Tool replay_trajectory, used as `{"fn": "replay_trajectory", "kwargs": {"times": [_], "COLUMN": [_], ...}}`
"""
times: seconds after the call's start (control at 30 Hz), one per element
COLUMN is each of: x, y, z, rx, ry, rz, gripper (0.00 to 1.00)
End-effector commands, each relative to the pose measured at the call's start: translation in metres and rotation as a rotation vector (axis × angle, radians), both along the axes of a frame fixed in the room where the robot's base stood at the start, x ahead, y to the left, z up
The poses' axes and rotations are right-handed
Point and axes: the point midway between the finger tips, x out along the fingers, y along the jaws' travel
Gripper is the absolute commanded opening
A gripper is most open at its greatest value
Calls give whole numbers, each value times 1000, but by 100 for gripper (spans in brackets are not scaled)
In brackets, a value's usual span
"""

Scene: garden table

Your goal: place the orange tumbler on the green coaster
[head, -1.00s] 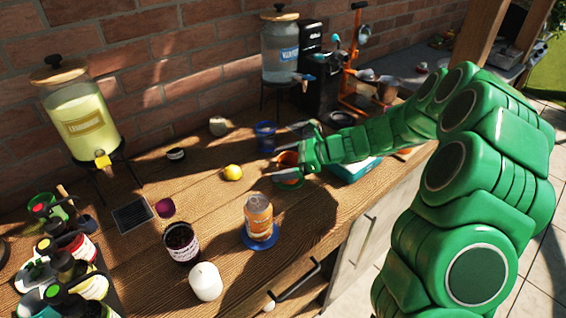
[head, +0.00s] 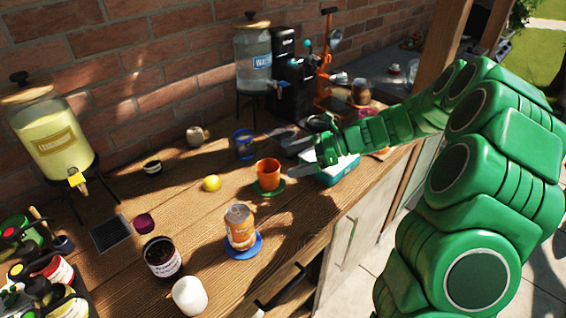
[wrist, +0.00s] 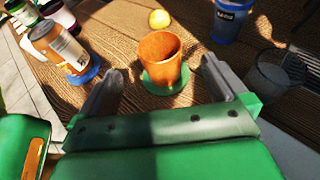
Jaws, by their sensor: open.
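The orange tumbler (head: 268,172) stands upright on the green coaster (head: 263,191) near the middle of the wooden counter. In the wrist view the tumbler (wrist: 158,58) is also upright, with the green coaster (wrist: 178,84) showing around its base. My gripper (head: 291,158) is open and empty to the right of the tumbler, apart from it. In the wrist view its two grey fingers (wrist: 160,84) are spread wide, with the tumbler beyond and between them.
A lemon (head: 212,183), a blue cup (head: 244,145), a dark jar (head: 162,258) and a white candle-like item (head: 189,296) are nearby.

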Motion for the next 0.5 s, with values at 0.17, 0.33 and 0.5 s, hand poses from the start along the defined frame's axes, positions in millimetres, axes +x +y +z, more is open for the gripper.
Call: {"fn": "replay_trajectory", "kwargs": {"times": [0.17,0.33,0.5], "x": [-1,-1,-13], "y": [-11,-12,-6], "z": [5,5,12], "rx": [1,1,-22], "ry": [1,1,-30], "rz": [1,3,43], "gripper": [100,100,100]}}
